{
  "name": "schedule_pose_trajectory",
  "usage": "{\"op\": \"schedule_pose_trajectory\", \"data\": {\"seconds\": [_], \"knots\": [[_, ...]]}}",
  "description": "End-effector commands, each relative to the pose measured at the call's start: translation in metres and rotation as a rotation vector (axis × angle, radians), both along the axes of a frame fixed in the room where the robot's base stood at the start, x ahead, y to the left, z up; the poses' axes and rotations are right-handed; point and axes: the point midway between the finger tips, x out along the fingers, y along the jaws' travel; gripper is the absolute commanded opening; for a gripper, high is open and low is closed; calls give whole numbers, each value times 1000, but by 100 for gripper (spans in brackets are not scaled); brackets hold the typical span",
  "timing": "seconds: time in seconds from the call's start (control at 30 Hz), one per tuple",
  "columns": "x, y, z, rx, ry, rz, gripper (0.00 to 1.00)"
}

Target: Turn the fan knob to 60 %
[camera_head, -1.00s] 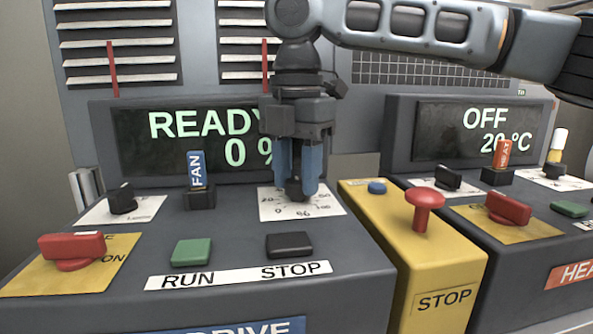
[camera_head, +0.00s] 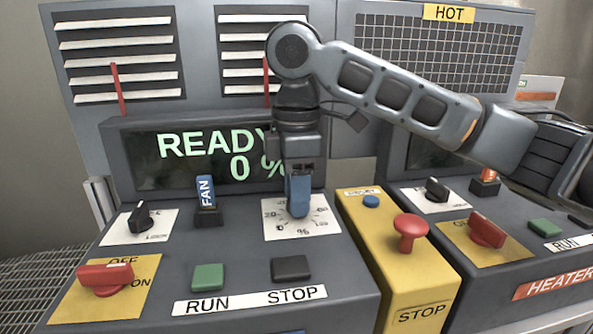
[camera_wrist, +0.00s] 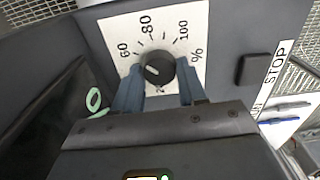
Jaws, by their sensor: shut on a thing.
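The fan knob (camera_wrist: 158,71) is a round black dial on a white scale plate (camera_head: 328,226). In the wrist view its white mark points to the upper left, roughly toward the 60 on the scale. My gripper (camera_wrist: 160,88) points down over it, with one blue finger on each side, shut on the knob. In the head view my gripper (camera_head: 299,205) is seen edge-on and its fingers hide most of the knob. The fan display (camera_head: 210,157) reads READY and 0 %.
Left of the plate stand a blue FAN tag (camera_head: 206,194) and a small black selector (camera_head: 140,218). In front are a green RUN button (camera_head: 208,277), a black STOP button (camera_head: 291,268) and a red switch (camera_head: 105,278). A red mushroom button (camera_head: 410,230) rises at the right.

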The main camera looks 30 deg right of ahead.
Motion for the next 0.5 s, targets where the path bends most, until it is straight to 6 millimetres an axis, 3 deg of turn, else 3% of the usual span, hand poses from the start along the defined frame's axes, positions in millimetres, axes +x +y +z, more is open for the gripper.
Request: {"op": "schedule_pose_trajectory", "data": {"seconds": [0.5], "knots": [[0, 0, 6, -1, 5, -491, 11]]}}
